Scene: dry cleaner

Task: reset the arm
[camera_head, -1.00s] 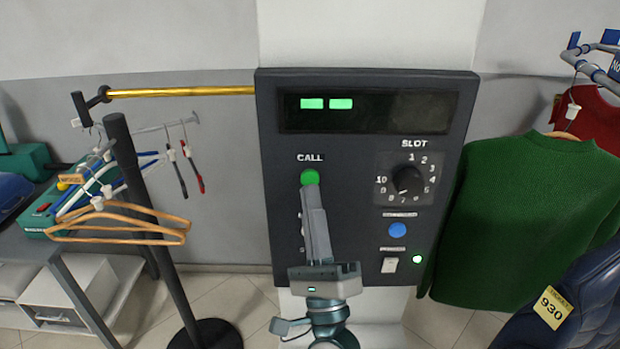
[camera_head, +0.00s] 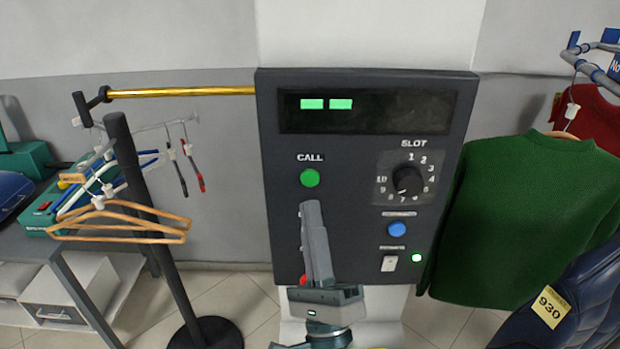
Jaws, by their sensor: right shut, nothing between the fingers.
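My right gripper (camera_head: 310,207) is shut and empty. It points up in front of the lower left of the dark control panel (camera_head: 345,165). Its tips are a little below the green CALL button (camera_head: 310,178) in the picture, and the button is fully in sight. The gripper hides part of the panel's lower left, where a bit of a red part (camera_head: 303,280) shows beside it. My left gripper is not in view.
The panel also has a display (camera_head: 326,104) with two green bars, a SLOT dial (camera_head: 407,180), a blue button (camera_head: 397,229) and a white switch (camera_head: 389,263). A hanger stand (camera_head: 150,200) is at left. A green sweater (camera_head: 525,215) hangs at right.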

